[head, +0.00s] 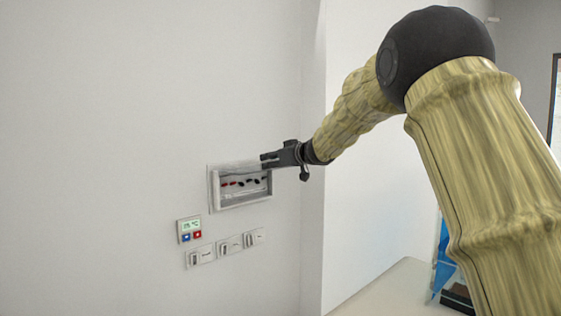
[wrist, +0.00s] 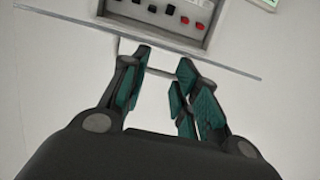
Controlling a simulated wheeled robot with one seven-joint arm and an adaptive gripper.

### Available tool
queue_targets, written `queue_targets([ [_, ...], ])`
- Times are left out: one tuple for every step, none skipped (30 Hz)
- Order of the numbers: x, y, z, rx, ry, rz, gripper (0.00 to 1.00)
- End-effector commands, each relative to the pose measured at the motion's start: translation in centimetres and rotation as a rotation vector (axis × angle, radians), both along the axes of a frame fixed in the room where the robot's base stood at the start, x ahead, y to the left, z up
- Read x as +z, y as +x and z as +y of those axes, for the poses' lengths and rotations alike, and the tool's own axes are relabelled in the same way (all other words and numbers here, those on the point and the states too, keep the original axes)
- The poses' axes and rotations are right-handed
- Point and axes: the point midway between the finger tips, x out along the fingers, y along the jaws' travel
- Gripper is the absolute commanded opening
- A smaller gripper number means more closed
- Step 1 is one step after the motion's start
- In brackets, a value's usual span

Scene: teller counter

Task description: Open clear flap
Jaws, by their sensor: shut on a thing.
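The clear flap (wrist: 95,24) belongs to a small white-framed wall box. In the wrist view its edge shows as a thin slanting line, with a pale narrow tab reaching between my fingers. My gripper (head: 264,161) is at the upper right corner of the box, pointing left. In the wrist view my gripper (wrist: 160,66) has teal-padded fingers on both sides of the tab and is shut on the flap. The flap is see-through, so its exact angle is hard to tell. The box (head: 243,203) shows a row of red and black switches inside.
A small thermostat (head: 189,230) with a lit display and blue and red buttons is on the wall below left. Several white switch plates (head: 231,244) sit below the box. The wall to the left is bare. A pale counter (head: 385,290) is at lower right.

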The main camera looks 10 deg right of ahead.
Motion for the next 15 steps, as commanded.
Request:
queue_targets([
  [-0.1,0.3,-0.6,-0.014,-0.019,0.023,0.00],
  [0.0,0.4,-0.9,-0.017,-0.025,0.035,0.00],
  [-0.5,0.5,-1.2,-0.018,-0.016,0.036,0.07],
  [-0.6,0.6,-1.4,-0.019,-0.014,0.036,0.12],
  [-0.6,0.6,-1.6,-0.019,-0.012,0.036,0.18],
  [-0.6,0.5,-1.7,-0.020,-0.012,0.035,0.25],
  [-0.6,0.4,-1.8,-0.021,-0.010,0.035,0.29],
  [-0.5,0.4,-1.9,-0.021,-0.012,0.034,0.29],
  [-0.5,0.3,-2.0,-0.022,-0.011,0.033,0.30],
  [-0.4,0.2,-2.1,-0.023,-0.011,0.033,0.31],
  [-0.4,0.2,-2.2,-0.024,-0.012,0.033,0.31],
  [-0.4,0.2,-2.4,-0.026,-0.012,0.033,0.33],
  [-0.4,0.2,-2.4,-0.027,-0.012,0.033,0.34],
  [-0.4,0.1,-2.5,-0.028,-0.013,0.033,0.35],
  [-0.4,0.1,-2.5,-0.028,-0.013,0.033,0.36],
])
